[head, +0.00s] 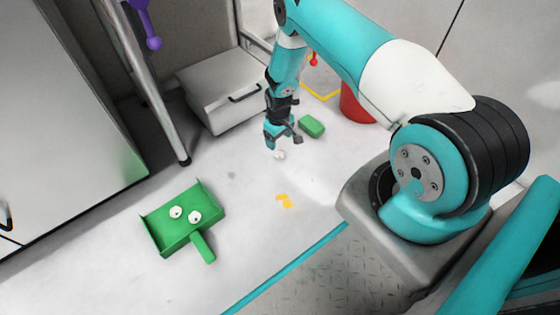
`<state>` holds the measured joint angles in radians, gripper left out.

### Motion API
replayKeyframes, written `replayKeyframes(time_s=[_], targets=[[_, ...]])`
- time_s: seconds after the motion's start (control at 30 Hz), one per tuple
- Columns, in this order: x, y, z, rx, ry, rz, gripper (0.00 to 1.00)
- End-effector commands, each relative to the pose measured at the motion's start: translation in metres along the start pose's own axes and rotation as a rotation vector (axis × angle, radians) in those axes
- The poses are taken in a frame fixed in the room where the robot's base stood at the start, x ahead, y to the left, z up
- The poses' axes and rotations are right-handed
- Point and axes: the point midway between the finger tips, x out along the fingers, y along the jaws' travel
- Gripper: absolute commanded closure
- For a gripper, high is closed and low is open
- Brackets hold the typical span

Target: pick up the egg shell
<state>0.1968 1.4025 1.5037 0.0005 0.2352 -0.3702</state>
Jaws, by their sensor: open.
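A small white piece of egg shell (279,155) lies on the pale floor just below my gripper (283,141). My gripper points down and is open, with nothing seen between its fingers. The gap between the fingertips and the shell is too small to judge. Two more white shell pieces, one on the left (176,212) and one on the right (195,217), lie in a green dustpan (168,243). The dustpan rests on the floor at the lower left, its handle towards the lower right.
Yellow splotches (284,200) mark the floor. A green block (312,126) and a red cylindrical object (355,104) stand right of my gripper. A grey case (222,92) with a dark handle and a metal pole (157,85) are behind. The floor between dustpan and gripper is mostly clear.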

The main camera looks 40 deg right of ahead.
Motion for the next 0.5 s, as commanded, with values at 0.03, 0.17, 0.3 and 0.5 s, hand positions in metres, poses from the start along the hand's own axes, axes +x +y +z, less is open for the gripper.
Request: replayKeyframes(time_s=[0.03,0.17,0.3,0.5], targets=[[0.018,0.000,0.001,0.000,-0.001,-0.001,0.28],[0.034,0.000,0.000,0.000,0.001,0.000,0.28],[0.040,0.000,0.000,0.000,0.000,-0.001,0.28],[0.054,0.002,0.000,0.000,0.000,-0.001,0.28]])
